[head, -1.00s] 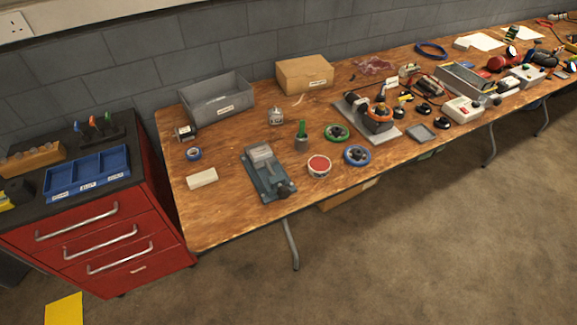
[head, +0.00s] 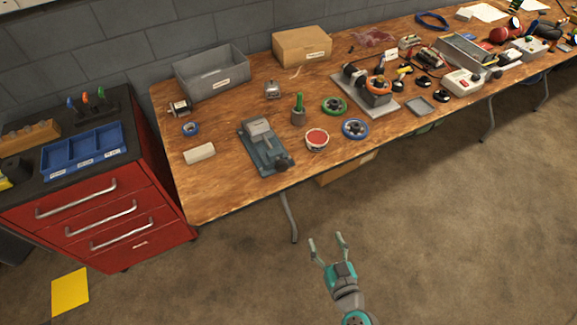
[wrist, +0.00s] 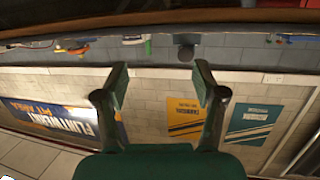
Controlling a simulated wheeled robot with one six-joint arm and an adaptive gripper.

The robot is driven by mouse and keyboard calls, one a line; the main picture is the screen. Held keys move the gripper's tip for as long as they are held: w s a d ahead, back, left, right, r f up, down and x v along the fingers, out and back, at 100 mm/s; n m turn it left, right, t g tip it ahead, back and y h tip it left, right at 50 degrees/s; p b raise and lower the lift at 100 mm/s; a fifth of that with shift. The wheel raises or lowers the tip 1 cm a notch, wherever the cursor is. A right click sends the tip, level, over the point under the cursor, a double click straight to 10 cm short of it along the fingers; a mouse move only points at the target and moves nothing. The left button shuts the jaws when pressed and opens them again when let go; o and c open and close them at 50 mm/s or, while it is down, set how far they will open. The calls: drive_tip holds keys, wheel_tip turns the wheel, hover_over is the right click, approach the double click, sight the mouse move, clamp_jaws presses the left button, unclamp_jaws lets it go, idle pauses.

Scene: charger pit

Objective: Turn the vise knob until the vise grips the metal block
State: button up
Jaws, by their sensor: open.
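The blue-grey vise (head: 268,153) lies near the front edge of the workbench in the head view. Its dark knob (head: 283,164) is at the end facing the bench's front edge. A grey metal block (head: 258,130) shows at the vise's far end; whether the jaws touch it is too small to tell. My gripper (head: 327,239) is open and empty, out in front of the bench and apart from the vise. Its two spread fingers also show in the wrist view (wrist: 160,82), with nothing between them.
The wooden workbench (head: 215,205) has a white block (head: 199,153) left of the vise. A round red-topped tin (head: 317,140) and a blue handwheel (head: 355,129) are to its right. A red drawer cabinet (head: 125,215) stands at the left.

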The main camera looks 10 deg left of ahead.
sight(283, 169)
drive_tip(key=w+a+r+n+y, duration=0.1)
drive_tip(key=w+a, duration=0.4)
drive_tip(key=w, duration=0.1)
drive_tip(key=w+a+r+n+y, duration=0.1)
drive_tip(key=w+a+r, duration=0.1)
drive_tip(key=w+a, duration=0.3)
drive_tip(key=w+a+r+y, duration=0.2)
drive_tip(key=w+a, duration=0.2)
drive_tip(key=w, duration=0.5)
drive_tip(key=shift+w+a+r+n, duration=0.2)
drive_tip(key=shift+a+r+n, duration=0.05)
drive_tip(key=shift+a+n, duration=0.15)
drive_tip(key=c, duration=1.1)
drive_tip(key=shift+c, duration=0.2)
drive_tip(key=shift+m, duration=0.3)
